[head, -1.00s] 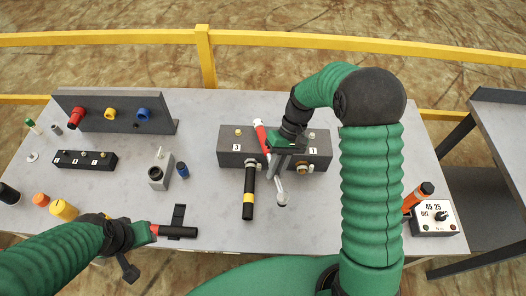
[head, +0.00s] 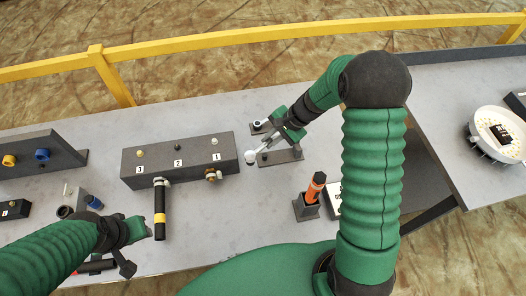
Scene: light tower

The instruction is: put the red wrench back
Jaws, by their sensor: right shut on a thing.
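My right gripper (head: 281,140) is shut on the red wrench, to the right of the block numbered 1 to 3. The wrench's silver head (head: 250,157) sticks out at the lower left of the gripper; the red handle is hidden by the gripper. The wrench is over or at a dark grey rack (head: 290,156) with two plates on the table. I cannot tell whether they touch. My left gripper (head: 146,229) is low at the left, above the table; whether its fingers are apart is unclear.
The numbered block (head: 180,160) has a black handle with a yellow band (head: 160,212) in front. An orange-handled tool (head: 315,188) stands in a dark holder. A side table (head: 440,90) at the right bears a white round dish (head: 497,136). A yellow rail (head: 200,57) runs behind.

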